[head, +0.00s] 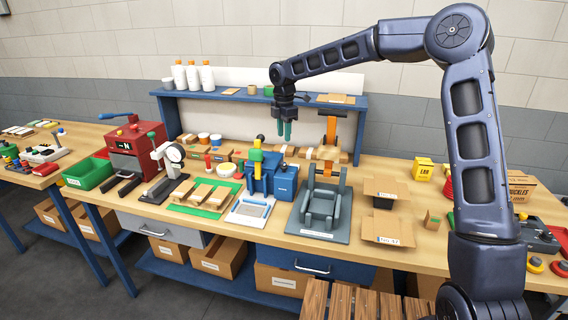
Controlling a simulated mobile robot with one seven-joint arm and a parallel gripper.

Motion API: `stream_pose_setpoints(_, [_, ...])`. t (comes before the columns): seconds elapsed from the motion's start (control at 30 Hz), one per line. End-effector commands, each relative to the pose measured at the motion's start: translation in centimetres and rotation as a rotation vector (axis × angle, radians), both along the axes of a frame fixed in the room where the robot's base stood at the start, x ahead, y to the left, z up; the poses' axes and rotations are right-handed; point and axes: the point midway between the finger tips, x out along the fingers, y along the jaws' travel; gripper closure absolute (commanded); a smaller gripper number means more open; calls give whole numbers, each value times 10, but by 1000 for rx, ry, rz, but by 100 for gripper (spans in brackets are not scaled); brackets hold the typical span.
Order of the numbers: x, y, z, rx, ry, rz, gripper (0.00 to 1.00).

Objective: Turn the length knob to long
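I cannot pick out the length knob or its markings for sure at this size. A blue machine (286,183) stands mid-bench, with a green and yellow upright part (256,158) on its left side and a pale panel (250,211) in front. My gripper (285,131) hangs from the arm, fingers down, in front of the back shelf and above the blue machine. Its two teal fingers show a narrow gap, with nothing seen between them. It appears apart from everything on the bench.
A grey fixture (321,208) with an orange upright (330,140) stands right of the blue machine. Left are a green mat (187,209) with cardboard pieces, a dial gauge stand (170,160) and a green bin (88,173). Open cardboard boxes (388,228) stand right.

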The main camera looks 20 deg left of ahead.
Motion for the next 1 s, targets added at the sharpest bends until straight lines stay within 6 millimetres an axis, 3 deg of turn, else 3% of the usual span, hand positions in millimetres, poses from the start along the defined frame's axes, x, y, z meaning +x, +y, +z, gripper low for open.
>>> stream_pose_setpoints(0.03, [-1,0,-11,-2,2,1,64])
stream_pose_setpoints(0.37, [-1,0,-45,-1,1,1,64])
stream_pose_setpoints(0.7, [-1,0,-102,0,1,0,64])
stream_pose_setpoints(1.0, [0,0,-127,1,-1,-1,64])
